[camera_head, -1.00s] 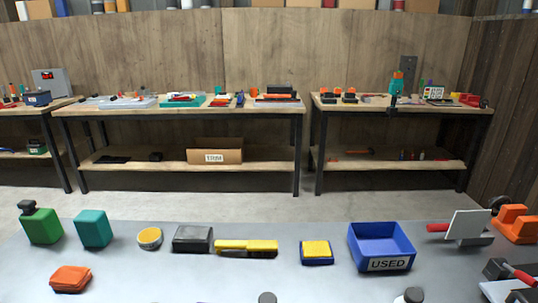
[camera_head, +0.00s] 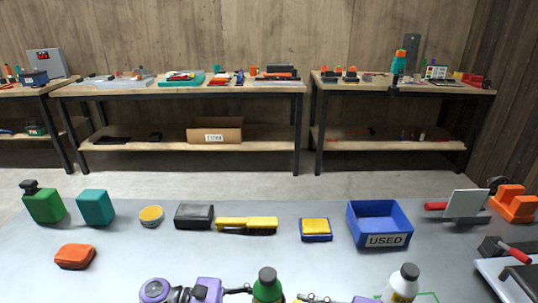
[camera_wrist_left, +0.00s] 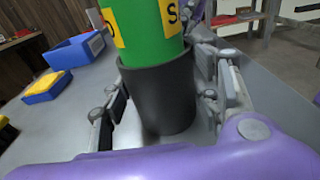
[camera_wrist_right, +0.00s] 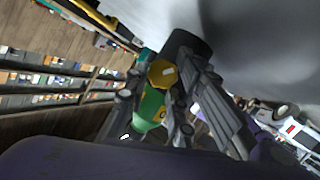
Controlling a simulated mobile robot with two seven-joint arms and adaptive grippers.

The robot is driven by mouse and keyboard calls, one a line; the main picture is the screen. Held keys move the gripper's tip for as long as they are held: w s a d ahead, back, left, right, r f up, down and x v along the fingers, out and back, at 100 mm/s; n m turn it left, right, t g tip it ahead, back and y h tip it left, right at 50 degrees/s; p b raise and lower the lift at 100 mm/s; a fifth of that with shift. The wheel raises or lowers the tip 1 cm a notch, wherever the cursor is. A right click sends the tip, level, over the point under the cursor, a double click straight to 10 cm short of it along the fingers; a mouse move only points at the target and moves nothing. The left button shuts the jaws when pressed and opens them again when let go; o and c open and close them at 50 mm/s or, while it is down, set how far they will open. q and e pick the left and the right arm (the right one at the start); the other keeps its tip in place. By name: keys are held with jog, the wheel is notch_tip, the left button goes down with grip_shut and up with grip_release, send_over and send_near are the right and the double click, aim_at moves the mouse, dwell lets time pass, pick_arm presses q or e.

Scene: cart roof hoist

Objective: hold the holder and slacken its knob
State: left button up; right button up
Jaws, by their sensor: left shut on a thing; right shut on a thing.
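The holder (camera_wrist_left: 158,98) is a black cup in the left wrist view, with a green bottle (camera_wrist_left: 145,35) with yellow labels standing in it. My left gripper (camera_wrist_left: 155,108) is shut on the holder, one finger on each side. In the right wrist view the holder (camera_wrist_right: 186,44) is dark, with the green bottle (camera_wrist_right: 150,108) beside it. A yellow faceted piece (camera_wrist_right: 162,72), which looks like the knob, lies between the fingers of my right gripper (camera_wrist_right: 166,82), which is shut on it. In the head view the bottle's capped top (camera_head: 267,287) shows at the bottom edge; the holder is out of sight.
A white bottle with a black cap (camera_head: 404,283) stands to the right. The grey tabletop between is mostly clear.

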jog(key=shift+s+a+f, duration=0.2)
jog(key=shift+s, duration=0.05)
jog(key=shift+s+f+n+t+y, duration=0.1)
jog(key=shift+n+t+y, duration=0.25)
jog(key=shift+n, duration=0.45)
